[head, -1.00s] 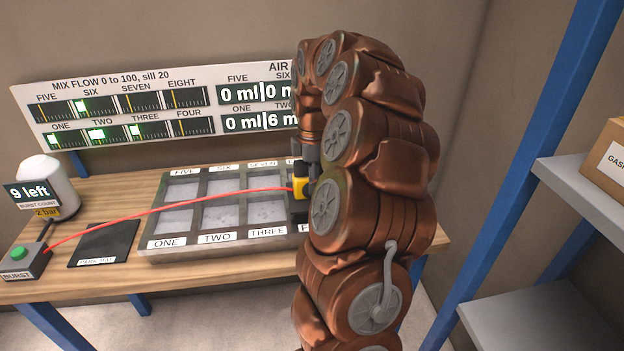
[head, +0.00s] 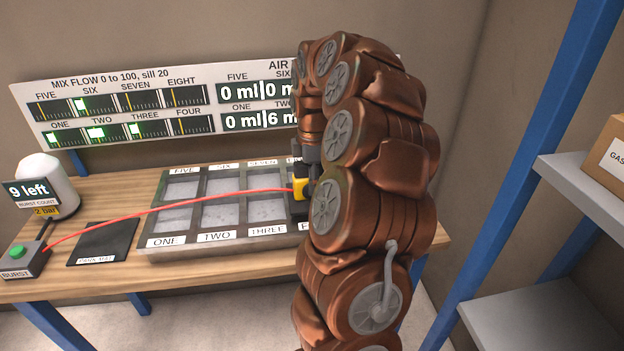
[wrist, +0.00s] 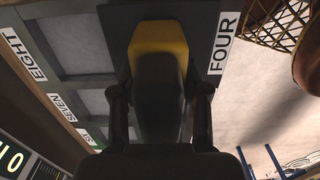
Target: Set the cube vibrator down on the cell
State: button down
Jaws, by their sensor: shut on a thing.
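The yellow and dark grey cube vibrator (head: 300,188) shows beside my copper-coloured arm in the head view, at the right end of the grey tray of cells (head: 200,252). In the wrist view the vibrator (wrist: 158,50) sits between the two dark fingers of my gripper (wrist: 160,110), which is shut on it. The vibrator lies over the cell beside the FOUR label (wrist: 223,42). It hides most of that cell, so I cannot tell whether it touches it. A red hose (head: 170,205) runs from the vibrator to the burst box.
The burst box (head: 22,259) with a green button and a dark park mat (head: 103,242) are at the table's left. A white device (head: 48,182) reads "9 left". The gauge board (head: 130,100) stands behind. A grey shelf (head: 585,185) is at right.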

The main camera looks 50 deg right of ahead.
jog(key=shift+f+b, duration=0.35)
jog(key=shift+f, duration=0.35)
jog(key=shift+c, duration=2.4)
grip_release()
notch_tip(320, 180, up, 12)
jog(key=shift+f, duration=0.2)
jog(key=shift+r, duration=0.2)
